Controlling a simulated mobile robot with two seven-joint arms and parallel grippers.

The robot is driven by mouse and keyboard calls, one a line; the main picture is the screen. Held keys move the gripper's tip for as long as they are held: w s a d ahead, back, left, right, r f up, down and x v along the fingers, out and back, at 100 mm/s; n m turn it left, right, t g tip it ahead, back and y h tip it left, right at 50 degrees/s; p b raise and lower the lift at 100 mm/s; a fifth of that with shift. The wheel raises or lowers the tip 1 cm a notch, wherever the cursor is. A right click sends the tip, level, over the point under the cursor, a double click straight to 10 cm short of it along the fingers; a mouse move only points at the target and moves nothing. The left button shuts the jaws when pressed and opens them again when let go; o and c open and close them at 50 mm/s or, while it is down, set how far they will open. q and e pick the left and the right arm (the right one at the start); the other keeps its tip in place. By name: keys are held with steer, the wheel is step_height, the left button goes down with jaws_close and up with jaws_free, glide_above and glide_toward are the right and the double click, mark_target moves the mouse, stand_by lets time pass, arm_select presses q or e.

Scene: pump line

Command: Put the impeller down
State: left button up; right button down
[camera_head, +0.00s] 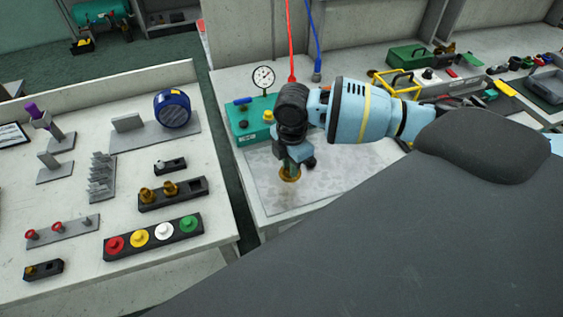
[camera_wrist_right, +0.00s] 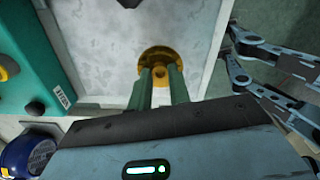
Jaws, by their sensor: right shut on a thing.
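The brass impeller (camera_head: 290,174) is a round, gold-coloured flanged part. My right gripper (camera_head: 295,157) points down and is shut on it, over the mottled grey plate (camera_head: 262,187) on the right bench. In the right wrist view the impeller (camera_wrist_right: 164,58) shows at the tips of the two green fingers, its lower part hidden by them. I cannot tell whether it touches the plate. My left gripper (camera_wrist_right: 232,50) shows at the right of the wrist view, its fingers apart and empty, beyond the bench edge.
A teal box (camera_head: 248,120) with a gauge (camera_head: 263,77) stands behind the plate. Red and blue hoses hang behind. The left bench (camera_head: 60,215) carries a blue round device (camera_head: 172,108), a black block with brass parts (camera_head: 173,194) and coloured knobs (camera_head: 153,237). The plate's front is clear.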

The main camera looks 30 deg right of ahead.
steer(key=w, duration=0.3)
steer(key=shift+a+f, duration=0.1)
steer(key=shift+f, duration=0.1)
steer(key=shift+w, duration=0.5)
step_height(320, 180, down, 3)
steer(key=shift+s+f, duration=0.1)
steer(key=shift+f, duration=0.1)
steer(key=shift+f, duration=0.1)
steer(key=c, duration=1.3)
jaws_free()
steer(key=shift+f, duration=0.1)
